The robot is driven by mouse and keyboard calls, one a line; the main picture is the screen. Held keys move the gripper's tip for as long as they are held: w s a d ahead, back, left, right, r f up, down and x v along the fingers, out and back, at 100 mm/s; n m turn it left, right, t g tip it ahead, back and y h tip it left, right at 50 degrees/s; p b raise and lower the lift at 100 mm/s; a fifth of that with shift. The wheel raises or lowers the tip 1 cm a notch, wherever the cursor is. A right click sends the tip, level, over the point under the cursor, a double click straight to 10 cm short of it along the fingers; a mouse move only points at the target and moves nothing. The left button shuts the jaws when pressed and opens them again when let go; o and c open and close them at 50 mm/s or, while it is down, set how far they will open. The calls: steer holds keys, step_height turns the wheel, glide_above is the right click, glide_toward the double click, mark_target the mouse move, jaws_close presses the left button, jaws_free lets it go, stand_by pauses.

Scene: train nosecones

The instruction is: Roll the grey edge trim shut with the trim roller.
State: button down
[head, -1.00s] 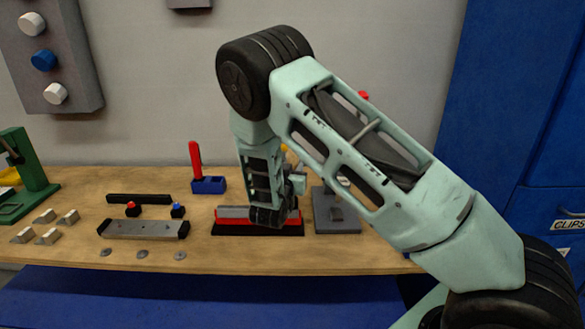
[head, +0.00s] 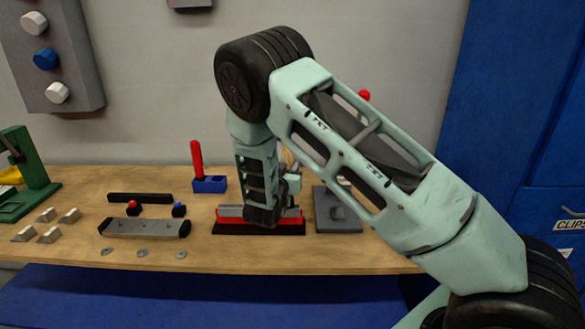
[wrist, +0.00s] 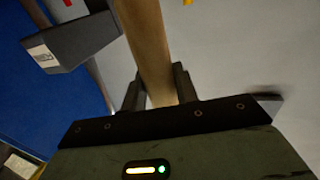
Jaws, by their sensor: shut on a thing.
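The grey edge trim (head: 232,211) lies along a red strip on a dark base (head: 229,229) near the front middle of the bench. My arm's lower end stands in front of it and hides its middle. My gripper (wrist: 157,75) has its two dark fingers on either side of a tan, wood-like bar in the wrist view, which I take to be the handle of the trim roller (wrist: 146,38). A tan bit also shows behind my wrist in the head view.
A grey plate stand (head: 343,220) is close to the trim's right. A blue block with a red handle (head: 197,160) stands behind left. A grey bar with black ends (head: 145,228) and several small metal blocks lie left. A blue cabinet (head: 545,150) stands right.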

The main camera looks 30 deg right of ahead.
steer(key=shift+w+a, duration=0.35)
steer(key=shift+a, duration=0.2)
steer(key=shift+w+a+b, duration=0.3)
steer(key=shift+w+a, duration=0.5)
steer(key=shift+a, duration=0.35)
steer(key=shift+w+a+b, duration=0.15)
steer(key=shift+w+a, duration=0.25)
steer(key=shift+a, duration=0.2)
steer(key=shift+w+a+b, duration=0.15)
steer(key=shift+w+a, duration=0.2)
steer(key=shift+a, duration=0.3)
steer(key=shift+w+a+b, duration=0.3)
steer(key=shift+w+a, duration=0.45)
steer(key=shift+a, duration=0.35)
